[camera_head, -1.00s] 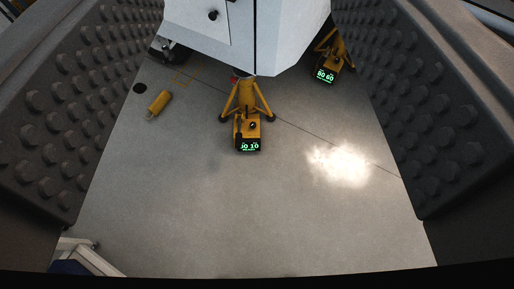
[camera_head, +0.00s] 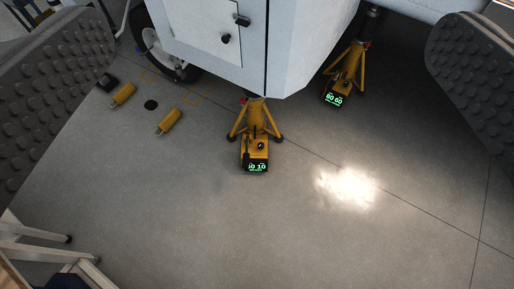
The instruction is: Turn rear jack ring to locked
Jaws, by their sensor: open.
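Two yellow tripod jacks stand under the white helicopter body. The nearer jack (camera_head: 256,122) is at the middle, with a small yellow box at its foot and a green display (camera_head: 257,167) that seems to read "10 10". The farther jack (camera_head: 350,68) is to the right, with a green display (camera_head: 334,99) that seems to read "80 60". I cannot tell which jack is the rear one, and no ring is clear at this size. My gripper (camera_head: 268,95) is open, its two dark studded pads wide apart at the left and right edges. Nothing is between them; both jacks are well beyond.
The white fuselage (camera_head: 215,35) with a door panel hangs low over the jacks. A wheel (camera_head: 165,55) stands at the upper left. Two yellow cylinders (camera_head: 123,95) (camera_head: 169,121) lie on the floor. A ladder-like frame (camera_head: 40,245) is at lower left. The front floor is clear.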

